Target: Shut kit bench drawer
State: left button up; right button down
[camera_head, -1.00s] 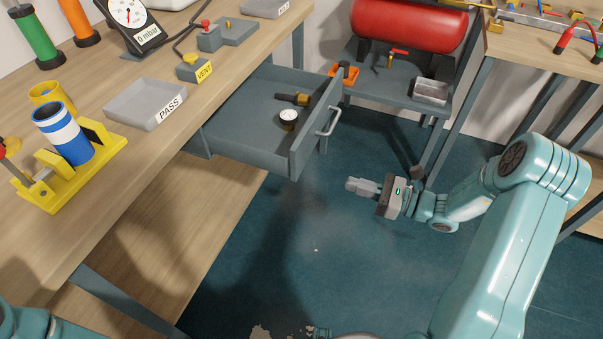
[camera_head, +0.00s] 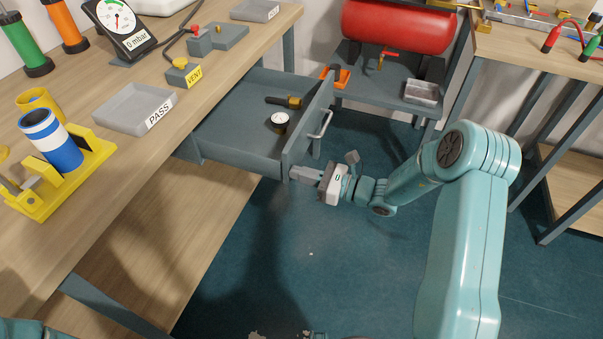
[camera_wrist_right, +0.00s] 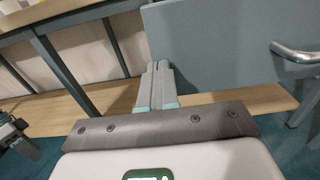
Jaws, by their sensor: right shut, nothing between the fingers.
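The grey drawer (camera_head: 241,141) of the bench is pulled well out in the head view. It holds a black and yellow tool (camera_head: 284,101) and a round gauge (camera_head: 279,120). Its front panel bears a metal bar handle (camera_head: 321,128), which also shows in the right wrist view (camera_wrist_right: 295,53). My right gripper (camera_head: 293,173) is shut and empty, its fingertips by the lower near corner of the front panel. In the wrist view its fingers (camera_wrist_right: 157,68) lie beside the panel's edge; contact cannot be told.
The wooden bench (camera_head: 85,167) carries a PASS tray (camera_head: 137,107), a VENT button box (camera_head: 182,73) and a yellow stand (camera_head: 77,166). A cart with a red tank (camera_head: 396,25) stands behind the drawer. The floor before the drawer is clear.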

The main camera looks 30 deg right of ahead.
jog(key=b, duration=0.3)
send_near(225, 163)
jog(key=w+r, duration=0.1)
jog(key=w+a+r, duration=0.1)
jog(key=r, duration=0.1)
jog(key=shift+w+a+r, duration=0.15)
jog(key=shift+a+r, duration=0.05)
jog(key=shift+r, duration=0.1)
jog(key=b+x, duration=0.1)
jog(key=x, duration=0.5)
jog(key=shift+w+a+r+b, duration=0.1)
jog(key=shift+w+a+b, duration=0.15)
jog(key=shift+w+b, duration=0.05)
pick_arm(q)
jog(key=shift+w+a+f, duration=0.25)
jog(key=shift+w+f, duration=0.05)
jog(key=shift+f, duration=0.5)
jog(key=shift+w+a+f, duration=0.3)
jog(key=shift+w+f, duration=0.05)
jog(key=shift+f, duration=0.45)
jog(key=shift+w+a+f, duration=0.25)
jog(key=shift+w+f, duration=0.05)
jog(key=shift+f, duration=0.5)
pick_arm(e)
jog(key=shift+w+a, duration=0.35)
jog(key=shift+w, duration=0.1)
